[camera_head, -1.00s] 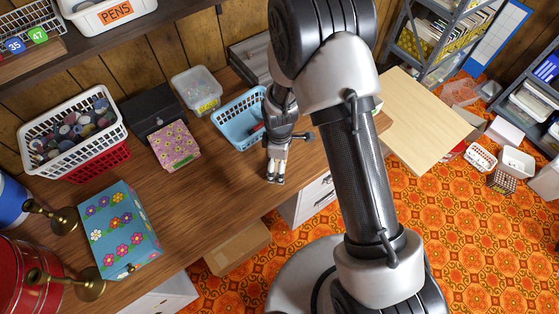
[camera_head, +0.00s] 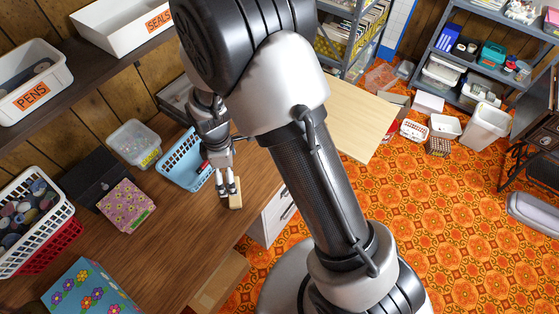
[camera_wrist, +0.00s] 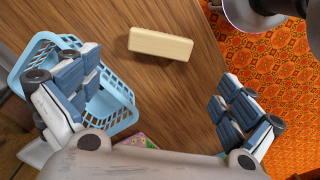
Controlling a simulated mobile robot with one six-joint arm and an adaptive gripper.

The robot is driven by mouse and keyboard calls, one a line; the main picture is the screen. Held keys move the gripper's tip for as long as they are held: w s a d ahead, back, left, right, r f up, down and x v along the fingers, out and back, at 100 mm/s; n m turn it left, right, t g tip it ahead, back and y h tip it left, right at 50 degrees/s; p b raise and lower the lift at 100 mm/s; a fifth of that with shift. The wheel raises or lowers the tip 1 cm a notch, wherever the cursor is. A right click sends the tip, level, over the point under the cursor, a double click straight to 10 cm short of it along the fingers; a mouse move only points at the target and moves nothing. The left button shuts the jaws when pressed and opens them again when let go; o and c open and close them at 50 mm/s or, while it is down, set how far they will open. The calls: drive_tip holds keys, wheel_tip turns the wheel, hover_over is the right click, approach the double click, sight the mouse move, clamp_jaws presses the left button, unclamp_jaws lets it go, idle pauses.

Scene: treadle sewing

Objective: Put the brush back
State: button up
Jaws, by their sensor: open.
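A pale wooden block (camera_wrist: 160,43), which may be the brush's back, lies flat on the brown wooden desk (camera_wrist: 190,95) near its edge. No bristles show. In the head view the same pale block (camera_head: 236,199) shows just beyond my fingertips. My gripper (camera_head: 228,188) points down over the desk, with its fingers apart. In the wrist view my gripper (camera_wrist: 160,72) is open and empty, and the block lies ahead of the gap between the fingers, seemingly not touched. A light blue plastic basket (camera_head: 180,166) stands to the left of my gripper; my left finger partly covers it in the wrist view.
A flowered pink box (camera_head: 127,206), a clear lidded tub (camera_head: 133,143) and a white basket of spools (camera_head: 40,205) stand farther left on the desk. A blue flowered box (camera_head: 85,295) is at the lower left. A shelf with a PENS bin (camera_head: 30,92) hangs above.

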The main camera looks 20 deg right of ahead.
drive_tip(key=s+d+r+m+t, duration=0.1)
drive_tip(key=s+d+r+m, duration=0.15)
drive_tip(key=r, duration=0.65)
drive_tip(key=s+d+r+m+t, duration=0.15)
drive_tip(key=d+r+m, duration=0.25)
drive_tip(key=r, duration=0.5)
drive_tip(key=s+d+r+m+t, duration=0.1)
drive_tip(key=s+d+r+m, duration=0.2)
drive_tip(key=s, duration=0.5)
drive_tip(key=s+d+r+m+t, duration=0.1)
drive_tip(key=s+d+r+m, duration=0.2)
drive_tip(key=s+r+m, duration=0.3)
drive_tip(key=shift+s+r, duration=0.35)
drive_tip(key=shift+s, duration=0.5)
